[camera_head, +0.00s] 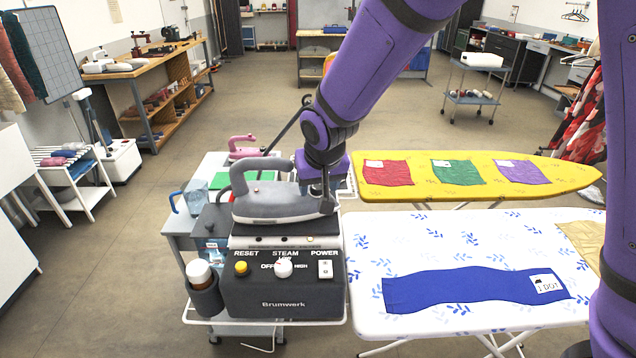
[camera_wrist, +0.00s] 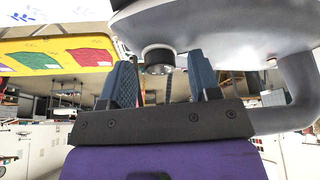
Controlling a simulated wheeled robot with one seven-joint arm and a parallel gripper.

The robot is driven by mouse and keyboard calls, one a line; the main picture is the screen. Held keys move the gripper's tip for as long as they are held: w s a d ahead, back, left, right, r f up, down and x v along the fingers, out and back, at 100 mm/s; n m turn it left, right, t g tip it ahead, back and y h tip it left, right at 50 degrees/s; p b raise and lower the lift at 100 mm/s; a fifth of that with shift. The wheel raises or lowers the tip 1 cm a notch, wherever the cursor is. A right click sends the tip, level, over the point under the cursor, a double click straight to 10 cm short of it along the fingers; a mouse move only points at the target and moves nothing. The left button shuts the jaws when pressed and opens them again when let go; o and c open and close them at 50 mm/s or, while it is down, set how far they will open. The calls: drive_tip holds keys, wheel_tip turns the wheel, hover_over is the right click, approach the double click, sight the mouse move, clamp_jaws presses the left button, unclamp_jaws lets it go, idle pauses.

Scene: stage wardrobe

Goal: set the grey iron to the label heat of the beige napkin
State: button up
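The grey iron (camera_head: 268,207) rests on top of the dark Brumwerk steam station (camera_head: 283,292). My gripper (camera_head: 328,200) is at the iron's right end. In the wrist view, my gripper's two fingers (camera_wrist: 162,82) are apart, with a dark round knob (camera_wrist: 159,57) on the underside of the grey body between and beyond them. I see a gap on each side of the knob. The knob's setting cannot be read. The beige napkin (camera_head: 582,240) lies at the right of the white leaf-patterned ironing board (camera_head: 400,238), partly hidden by my arm. I see no label on it.
A blue cloth (camera_head: 450,290) with a "1 DOT" label lies on the white board. Red, green and purple cloths lie on the yellow board (camera_head: 525,190) behind. A pink iron (camera_head: 250,149) stands behind the grey one. A bottle (camera_head: 200,275) stands left of the station.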

drive_tip(key=shift+r, duration=0.1)
drive_tip(key=a+v, duration=0.1)
drive_tip(key=v, duration=0.9)
drive_tip(key=shift+d+r, duration=0.25)
drive_tip(key=shift+d, duration=0.25)
drive_tip(key=shift+s, duration=0.1)
drive_tip(key=w+d+n+g+y, duration=0.3)
drive_tip(key=w+d+n+g, duration=0.1)
drive_tip(key=n, duration=0.9)
drive_tip(key=shift+n+y, duration=0.3)
drive_tip(key=x, duration=1.1)
drive_tip(key=shift+w, duration=0.15)
drive_tip(key=shift+r, duration=0.1)
drive_tip(key=c, duration=0.9)
